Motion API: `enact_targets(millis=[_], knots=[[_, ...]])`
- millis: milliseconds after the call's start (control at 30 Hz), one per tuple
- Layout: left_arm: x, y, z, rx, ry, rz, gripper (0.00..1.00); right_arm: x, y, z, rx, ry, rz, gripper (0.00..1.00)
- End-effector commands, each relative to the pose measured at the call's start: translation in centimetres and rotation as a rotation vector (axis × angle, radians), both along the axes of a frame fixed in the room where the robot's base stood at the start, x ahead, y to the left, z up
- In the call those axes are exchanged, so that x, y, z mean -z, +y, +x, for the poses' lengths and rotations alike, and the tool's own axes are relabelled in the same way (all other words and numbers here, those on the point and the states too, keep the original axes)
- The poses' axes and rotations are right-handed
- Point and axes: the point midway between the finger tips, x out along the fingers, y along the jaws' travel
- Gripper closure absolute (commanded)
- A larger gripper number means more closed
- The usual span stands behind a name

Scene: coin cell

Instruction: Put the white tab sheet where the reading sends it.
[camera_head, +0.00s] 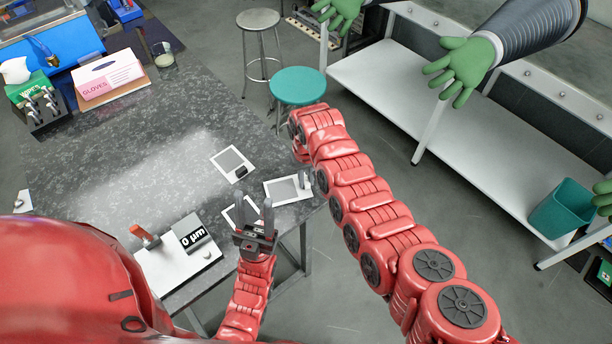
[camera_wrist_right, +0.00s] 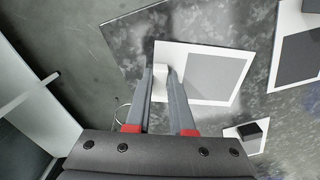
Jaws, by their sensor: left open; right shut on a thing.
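The white tab sheet (camera_head: 275,190), a white sheet with a grey panel, is at the table's right edge. In the right wrist view the sheet (camera_wrist_right: 215,78) has its white tab (camera_wrist_right: 160,84) between the fingers of my right gripper (camera_wrist_right: 160,74), which is shut on it. I cannot tell whether the sheet touches the table. My right gripper (camera_head: 304,180) is partly hidden by its arm in the head view. My left gripper (camera_head: 253,215) is open and empty, in front of another sheet. A device (camera_head: 190,240) with an orange handle shows a 0; its other characters are unclear.
A similar sheet (camera_head: 230,158) with a black block (camera_head: 241,171) lies further back. Another sheet (camera_head: 232,216) is partly hidden by my left gripper. A glove box (camera_head: 108,80) and a beaker (camera_head: 164,56) stand at the back left. The table's middle left is clear.

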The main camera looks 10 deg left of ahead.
Motion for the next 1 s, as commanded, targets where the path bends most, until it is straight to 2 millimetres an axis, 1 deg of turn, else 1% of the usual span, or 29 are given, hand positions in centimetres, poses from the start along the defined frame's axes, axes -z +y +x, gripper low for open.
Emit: enact_targets(millis=[200, 300, 333, 400, 500, 767, 867, 1000], knots=[[0.1, 0.0, 0.0, 0.000, 0.000, 0.000, 0.50, 0.1, 0.1, 0.0, -0.001, -0.001, 0.000, 1.00], [0.4, 0.0, 0.0, 0.000, 0.000, 0.000, 0.50, 0.5, 0.1, 0.0, -0.001, -0.002, 0.001, 1.00], [0.4, 0.0, 0.0, 0.000, 0.000, 0.000, 0.50, 0.4, 0.1, 0.0, -0.001, -0.001, 0.000, 0.77], [0.3, 0.0, 0.0, 0.000, 0.000, 0.000, 0.50, 0.3, 0.1, 0.0, -0.001, -0.001, 0.000, 0.65], [0.3, 0.0, 0.0, 0.000, 0.000, 0.000, 0.50, 0.3, 0.1, 0.0, -0.001, -0.002, 0.001, 0.49], [0.3, 0.0, 0.0, 0.000, 0.000, 0.000, 0.50, 0.2, 0.1, 0.0, -0.001, -0.002, 0.001, 0.49], [0.0, 0.0, 0.0, 0.000, 0.000, 0.000, 0.50, -0.1, 0.1, 0.0, -0.001, -0.003, 0.001, 0.49], [0.7, 0.0, 0.0, 0.000, 0.000, 0.000, 0.50, -1.1, 0.2, 0.1, -0.003, -0.005, 0.004, 0.49]])
